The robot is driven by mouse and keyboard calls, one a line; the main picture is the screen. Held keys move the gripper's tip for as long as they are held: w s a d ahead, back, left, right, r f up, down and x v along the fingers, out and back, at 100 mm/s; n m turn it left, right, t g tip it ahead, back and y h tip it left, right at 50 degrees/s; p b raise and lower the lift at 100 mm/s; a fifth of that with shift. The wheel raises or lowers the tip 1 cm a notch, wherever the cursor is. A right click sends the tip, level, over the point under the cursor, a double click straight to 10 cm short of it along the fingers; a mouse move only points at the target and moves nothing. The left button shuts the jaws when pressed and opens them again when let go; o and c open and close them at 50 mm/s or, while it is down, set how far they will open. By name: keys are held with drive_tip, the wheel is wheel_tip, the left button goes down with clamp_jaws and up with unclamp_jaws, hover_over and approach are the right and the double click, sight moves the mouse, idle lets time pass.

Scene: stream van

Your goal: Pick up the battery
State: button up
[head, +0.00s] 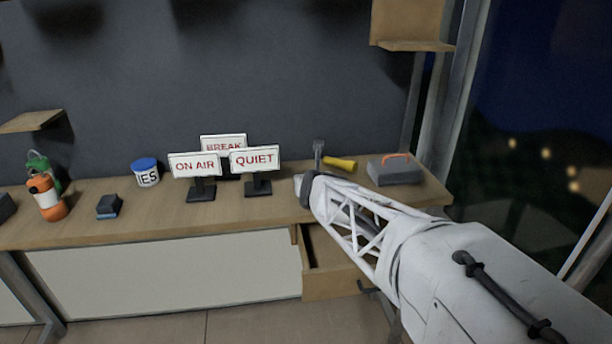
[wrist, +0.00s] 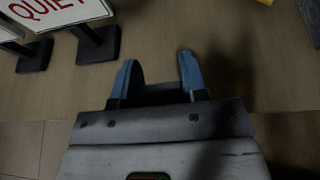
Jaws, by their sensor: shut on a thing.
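My gripper (wrist: 158,62) shows in the wrist view with its two blue fingertips apart over the wooden bench. A dark thing, probably the battery (wrist: 166,94), sits low between the fingers, and they are shut on it. It is mostly in shadow, so its shape and label are hidden. In the head view my gripper (head: 305,188) is at the bench's front edge, right of the QUIET sign, largely covered by my arm. I cannot make out the battery there.
The bench (head: 240,221) holds ON AIR (head: 194,165), QUIET (head: 254,159) and BREAK (head: 223,144) signs, a blue-lidded tin (head: 146,173), an orange lantern (head: 47,197), a small dark box (head: 108,206), a yellow-handled thing (head: 340,163) and an orange-handled grey box (head: 395,170). A drawer (head: 335,286) stands open below.

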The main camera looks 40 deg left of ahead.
drive_tip(key=s+d, duration=0.6)
drive_tip(key=shift+d+r, duration=0.15)
drive_tip(key=shift+r, duration=0.25)
